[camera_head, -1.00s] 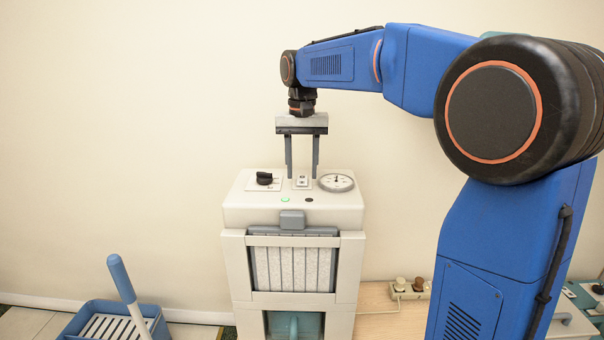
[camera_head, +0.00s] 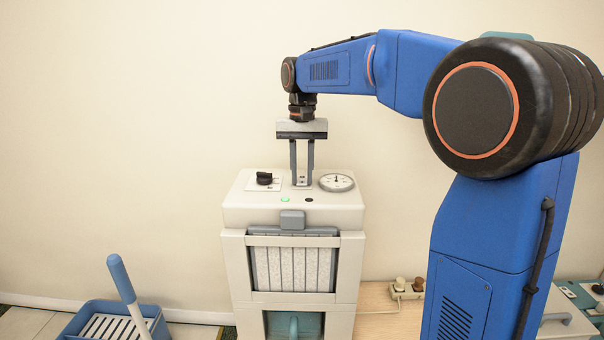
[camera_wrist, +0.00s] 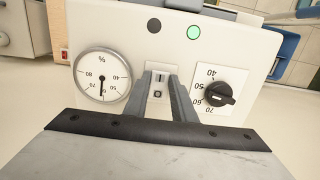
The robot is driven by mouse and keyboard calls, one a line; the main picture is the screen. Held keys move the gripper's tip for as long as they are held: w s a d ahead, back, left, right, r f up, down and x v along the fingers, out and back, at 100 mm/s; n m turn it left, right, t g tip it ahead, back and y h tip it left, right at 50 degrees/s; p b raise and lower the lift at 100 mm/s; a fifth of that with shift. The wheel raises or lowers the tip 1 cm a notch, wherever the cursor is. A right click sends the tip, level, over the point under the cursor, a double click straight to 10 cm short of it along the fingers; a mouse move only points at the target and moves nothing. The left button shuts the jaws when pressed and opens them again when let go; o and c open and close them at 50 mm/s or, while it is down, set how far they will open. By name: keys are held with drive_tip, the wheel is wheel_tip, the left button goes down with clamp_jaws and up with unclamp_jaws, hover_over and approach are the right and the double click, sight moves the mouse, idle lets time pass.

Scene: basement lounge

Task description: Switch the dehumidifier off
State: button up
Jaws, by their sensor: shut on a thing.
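The dehumidifier (camera_head: 290,215) is a pale cabinet with a top panel. On the panel are a black dial knob (camera_head: 264,178), a round gauge (camera_head: 336,182) and a lit green lamp (camera_head: 285,199) beside a dark one. The power switch (camera_wrist: 158,87) is a small plate between gauge and dial, marked with a line and a circle. My gripper (camera_head: 302,183) points straight down over it, its two fingers brought together around the switch. In the wrist view the fingers (camera_wrist: 159,100) flank the switch and partly cover it. The switch's position is hard to tell.
A power strip with plugs (camera_head: 408,288) lies to the right of the cabinet. The wall is close behind. The dial (camera_wrist: 220,94) and gauge (camera_wrist: 102,75) flank the fingers closely.

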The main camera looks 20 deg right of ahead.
drive_tip(key=shift+w+d+g+y, duration=0.1)
drive_tip(key=shift+w+g+y, duration=0.1)
drive_tip(key=shift+g, duration=0.35)
drive_tip(key=shift+w+g+y, duration=0.15)
drive_tip(key=shift+g+y, duration=0.05)
drive_tip(key=shift+g, duration=0.35)
drive_tip(key=o, duration=1.1)
drive_tip(key=shift+c, duration=0.2)
drive_tip(key=shift+r, duration=0.2)
